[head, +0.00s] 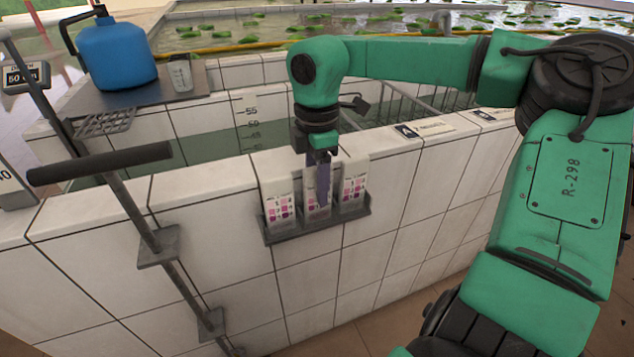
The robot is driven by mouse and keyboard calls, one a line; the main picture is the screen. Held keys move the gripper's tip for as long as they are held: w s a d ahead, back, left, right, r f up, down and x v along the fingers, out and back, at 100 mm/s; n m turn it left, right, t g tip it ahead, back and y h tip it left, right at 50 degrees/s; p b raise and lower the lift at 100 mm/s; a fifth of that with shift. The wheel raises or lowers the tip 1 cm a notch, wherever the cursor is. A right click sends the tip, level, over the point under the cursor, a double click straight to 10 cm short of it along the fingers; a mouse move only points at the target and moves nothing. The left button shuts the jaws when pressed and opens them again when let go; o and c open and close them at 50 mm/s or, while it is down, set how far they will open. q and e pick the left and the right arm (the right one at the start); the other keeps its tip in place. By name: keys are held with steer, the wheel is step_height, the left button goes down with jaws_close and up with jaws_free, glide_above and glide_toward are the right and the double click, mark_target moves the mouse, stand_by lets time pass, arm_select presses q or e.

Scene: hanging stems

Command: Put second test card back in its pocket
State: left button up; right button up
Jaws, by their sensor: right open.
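A grey rack (300,228) is mounted on the white tiled wall and holds three white test cards with pink and purple squares. The left card (280,207), the middle card (311,200) and the right card (353,188) stand side by side in it, roughly upright. My right gripper (321,181) points down at the middle card, with a finger in front of its face and over its top part. The gripper is open; whether it touches the card cannot be told. The middle card's lower edge is at the rack. My left gripper is out of view.
A blue jug (115,55) and a clear measuring cup (180,74) stand on a shelf at the upper left. A pole with a dark handle (100,163) stands in front of the wall at left. Water with a depth scale (251,120) lies behind the wall.

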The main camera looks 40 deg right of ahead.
step_height(320, 180, up, 14)
steer(key=p, duration=0.1)
steer(key=shift+r, duration=0.25)
